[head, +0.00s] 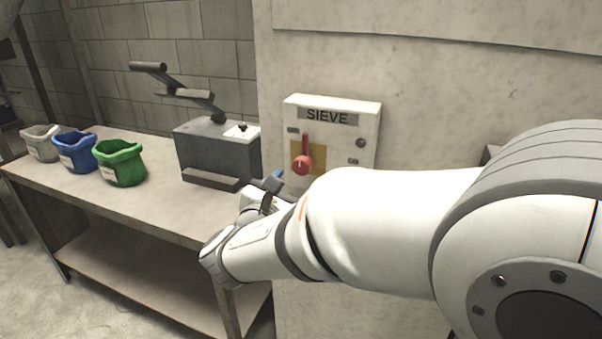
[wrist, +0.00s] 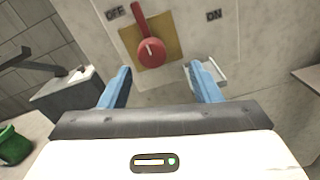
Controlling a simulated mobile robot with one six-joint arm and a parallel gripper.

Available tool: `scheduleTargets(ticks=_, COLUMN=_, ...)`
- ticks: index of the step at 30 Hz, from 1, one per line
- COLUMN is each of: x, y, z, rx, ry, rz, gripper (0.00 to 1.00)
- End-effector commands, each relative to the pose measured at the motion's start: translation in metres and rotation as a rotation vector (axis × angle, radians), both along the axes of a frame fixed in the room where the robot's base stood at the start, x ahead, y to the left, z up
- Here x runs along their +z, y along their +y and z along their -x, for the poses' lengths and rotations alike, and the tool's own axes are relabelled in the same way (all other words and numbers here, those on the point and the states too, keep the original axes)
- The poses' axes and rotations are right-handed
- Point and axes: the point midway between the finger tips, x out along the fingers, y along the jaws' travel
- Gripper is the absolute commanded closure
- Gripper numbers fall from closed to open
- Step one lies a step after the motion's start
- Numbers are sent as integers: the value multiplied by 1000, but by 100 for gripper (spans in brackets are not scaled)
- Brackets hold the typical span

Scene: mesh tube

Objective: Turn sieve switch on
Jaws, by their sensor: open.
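The sieve switch box (head: 332,140) is a white panel labelled SIEVE on the concrete wall, seen in the head view. Its red rotary handle (head: 303,163) sits on a yellow plate. In the head view my arm hides most of the gripper and the box's lower part.
A metal table (head: 167,205) stands left of the wall. It holds grey (head: 41,143), blue (head: 75,151) and green (head: 120,162) bags and a dark grey machine (head: 218,150) with a lever, close to my gripper's left.

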Motion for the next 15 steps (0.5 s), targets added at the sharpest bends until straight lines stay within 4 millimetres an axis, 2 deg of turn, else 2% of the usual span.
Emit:
scheduleTargets(ticks=1, x=-1, y=6, z=-2, rx=18, ry=-8, rz=17, gripper=43)
scheduleTargets(ticks=4, x=1, y=7, z=-10, rx=28, ry=-15, rz=30, gripper=43)
scheduleTargets(ticks=15, x=2, y=-13, z=-62, rx=27, ry=-14, rz=27, gripper=43)
